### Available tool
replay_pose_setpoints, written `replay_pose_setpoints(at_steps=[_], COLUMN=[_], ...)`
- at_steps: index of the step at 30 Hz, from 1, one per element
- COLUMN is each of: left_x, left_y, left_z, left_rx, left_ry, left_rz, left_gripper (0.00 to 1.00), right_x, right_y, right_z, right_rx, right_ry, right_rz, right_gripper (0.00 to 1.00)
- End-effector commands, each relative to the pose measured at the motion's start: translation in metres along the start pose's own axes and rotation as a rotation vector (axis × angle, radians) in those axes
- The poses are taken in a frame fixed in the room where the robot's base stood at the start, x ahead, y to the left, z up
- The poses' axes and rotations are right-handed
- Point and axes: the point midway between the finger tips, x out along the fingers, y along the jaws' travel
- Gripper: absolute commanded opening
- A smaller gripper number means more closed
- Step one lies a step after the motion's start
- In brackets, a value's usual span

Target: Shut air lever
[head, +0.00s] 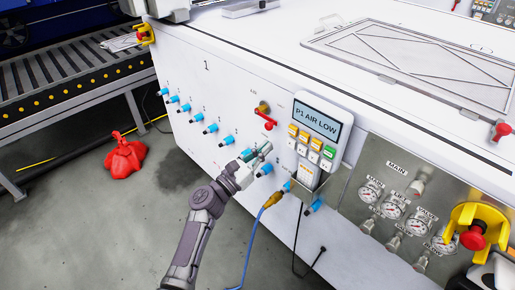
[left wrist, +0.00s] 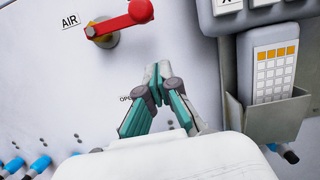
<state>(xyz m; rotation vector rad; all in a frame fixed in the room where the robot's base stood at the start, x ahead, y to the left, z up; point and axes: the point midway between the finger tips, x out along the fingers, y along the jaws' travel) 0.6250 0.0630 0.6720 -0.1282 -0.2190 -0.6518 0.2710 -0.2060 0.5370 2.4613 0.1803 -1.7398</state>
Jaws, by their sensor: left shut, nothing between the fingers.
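The air lever (head: 266,119) is a red handle on a brass valve on the white machine's front panel, left of the display unit. In the left wrist view the red lever (left wrist: 122,20) slants up to the right from its pivot, beside an "AIR" label (left wrist: 69,21). My left gripper (head: 265,149) is just below the lever in the head view. Its fingers are shut and empty. In the left wrist view the gripper tips (left wrist: 158,73) point at the bare panel below the lever, apart from it. My right gripper does not show.
A display unit (head: 316,122) reading "P1 AIR LOW" stands out right of the lever. Blue-capped fittings (head: 210,129) run in a row along the panel. A blue hose (head: 250,245) hangs below. A gauge panel (head: 385,170) and red emergency button (head: 473,235) are at right.

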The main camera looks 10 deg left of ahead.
Motion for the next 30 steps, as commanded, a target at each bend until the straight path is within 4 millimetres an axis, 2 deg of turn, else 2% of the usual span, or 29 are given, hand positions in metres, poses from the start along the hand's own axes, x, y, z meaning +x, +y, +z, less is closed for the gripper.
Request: replay_pose_setpoints(at_steps=[1,6,12,18,30], left_x=[-0.014,-0.056,-0.088,-0.1,-0.101], left_y=[0.001,0.001,0.002,0.002,0.002], left_z=[-0.002,-0.001,-0.001,0.0,0.0], left_rx=[0.0,0.001,0.0,0.001,0.001], left_ry=[0.003,0.004,0.002,0.001,0.001], left_rz=[0.003,0.002,0.001,0.001,0.001], left_gripper=[0.0,0.0,0.0,0.0,0.0], right_x=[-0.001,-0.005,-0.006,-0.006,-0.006], right_y=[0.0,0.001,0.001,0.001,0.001], right_z=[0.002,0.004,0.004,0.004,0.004], right_rx=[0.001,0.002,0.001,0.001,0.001], right_ry=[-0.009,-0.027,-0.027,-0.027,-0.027], right_rz=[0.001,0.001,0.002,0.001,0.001], right_gripper=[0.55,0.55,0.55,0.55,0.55])
